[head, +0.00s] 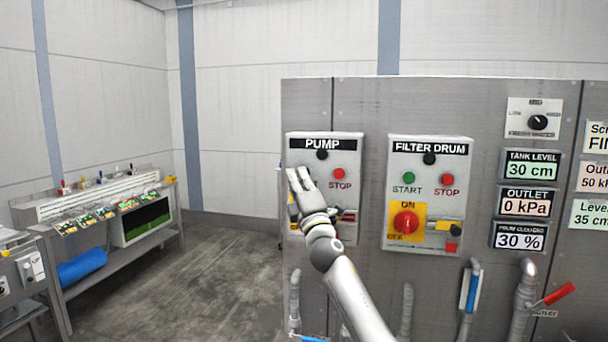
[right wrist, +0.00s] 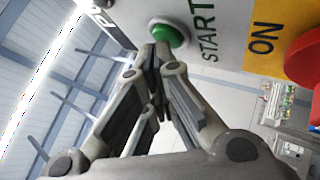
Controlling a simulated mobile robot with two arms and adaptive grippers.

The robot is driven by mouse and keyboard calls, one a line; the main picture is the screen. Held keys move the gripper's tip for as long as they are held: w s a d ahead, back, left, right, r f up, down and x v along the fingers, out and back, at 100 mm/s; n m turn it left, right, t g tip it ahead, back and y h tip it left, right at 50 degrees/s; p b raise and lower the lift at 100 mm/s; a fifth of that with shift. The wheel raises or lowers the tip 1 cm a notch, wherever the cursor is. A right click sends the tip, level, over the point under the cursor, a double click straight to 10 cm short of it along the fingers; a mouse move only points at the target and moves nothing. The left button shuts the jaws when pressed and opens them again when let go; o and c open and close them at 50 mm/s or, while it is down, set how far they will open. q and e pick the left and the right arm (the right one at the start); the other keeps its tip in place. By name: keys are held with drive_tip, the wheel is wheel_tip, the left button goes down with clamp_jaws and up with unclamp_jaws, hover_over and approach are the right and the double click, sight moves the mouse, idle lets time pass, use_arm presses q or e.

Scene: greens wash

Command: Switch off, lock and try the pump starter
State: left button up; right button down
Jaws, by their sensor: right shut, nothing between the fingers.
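In the right wrist view, the shut, empty fingertips (right wrist: 158,55) are at the green START button (right wrist: 168,36), touching or very close. The pump's red rotary switch (right wrist: 305,62) on its yellow ON plate (right wrist: 262,40) shows partly there; its setting cannot be told. My left gripper is out of view.
The FILTER DRUM box (head: 430,150) is close on the right, with its own red switch (head: 406,222). Displays read tank level 30 cm (head: 532,165) and outlet 0 kPa (head: 525,202). Pipes run below. A bench (head: 110,215) stands left; the floor between is clear.

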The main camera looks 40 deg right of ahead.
drive_tip(key=shift+w+d, duration=0.1)
drive_tip(key=shift+d, duration=0.1)
idle(0.5)
drive_tip(key=shift+s+a+p, duration=0.3)
drive_tip(key=shift+s+a, duration=0.25)
drive_tip(key=shift+a, duration=0.1)
drive_tip(key=s+a+p, duration=0.2)
drive_tip(key=s+a, duration=0.1)
drive_tip(key=shift+s+a, duration=0.1)
drive_tip(key=shift+a, duration=0.3)
idle(0.6)
